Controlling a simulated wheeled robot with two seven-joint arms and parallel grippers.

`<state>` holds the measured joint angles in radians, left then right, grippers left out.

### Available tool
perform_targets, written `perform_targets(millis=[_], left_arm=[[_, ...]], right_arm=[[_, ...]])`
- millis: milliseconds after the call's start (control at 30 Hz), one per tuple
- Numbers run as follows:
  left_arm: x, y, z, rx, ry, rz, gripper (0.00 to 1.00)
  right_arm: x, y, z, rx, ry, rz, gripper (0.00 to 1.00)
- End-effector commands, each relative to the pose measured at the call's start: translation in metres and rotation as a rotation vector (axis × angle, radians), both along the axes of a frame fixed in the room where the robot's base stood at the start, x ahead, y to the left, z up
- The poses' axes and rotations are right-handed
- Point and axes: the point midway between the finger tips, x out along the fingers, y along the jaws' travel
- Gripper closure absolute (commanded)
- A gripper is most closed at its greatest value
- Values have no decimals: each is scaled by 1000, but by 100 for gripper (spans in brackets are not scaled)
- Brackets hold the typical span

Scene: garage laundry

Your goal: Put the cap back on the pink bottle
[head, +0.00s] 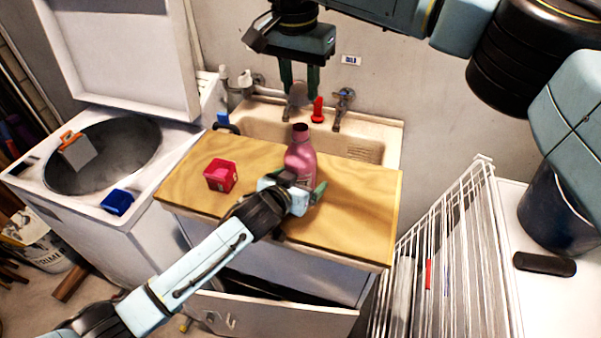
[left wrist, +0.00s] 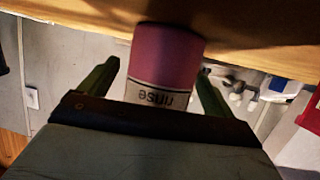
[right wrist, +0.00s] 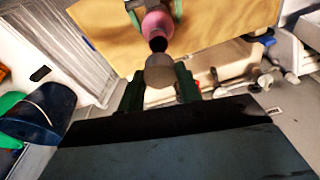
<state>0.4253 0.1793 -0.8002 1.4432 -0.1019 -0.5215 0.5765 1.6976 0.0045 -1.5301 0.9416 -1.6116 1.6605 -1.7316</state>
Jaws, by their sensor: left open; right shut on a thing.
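The pink bottle (head: 300,157) stands upright on the wooden board (head: 350,205), its dark neck opening uncovered. In the left wrist view the bottle (left wrist: 165,60) has a white label reading "rinse". My left gripper (head: 291,190) is open, with one finger on each side of the bottle; I cannot tell whether they touch it. My right gripper (head: 299,88) points down above and behind the bottle in the head view. It is shut on the round greyish cap (right wrist: 159,72), which is apart from the bottle's neck.
A red square container (head: 220,177) stands on the board, left of the bottle. Behind are the sink (head: 265,118), its taps and a red object (head: 317,110). An open washer (head: 60,205) is at left, a white wire rack (head: 445,260) at right. The board's right part is clear.

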Motion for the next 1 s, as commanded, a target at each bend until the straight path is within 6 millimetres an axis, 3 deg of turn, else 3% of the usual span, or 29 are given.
perform_targets(millis=[400,900,1000], left_arm=[[4,-2,-2,1,0,0,10],[4,-2,-2,1,0,0,74],[4,-2,-2,0,1,0,77]], right_arm=[[0,0,0,0,0,0,86],[0,0,0,0,0,0,86],[0,0,-1,0,0,0,86]])
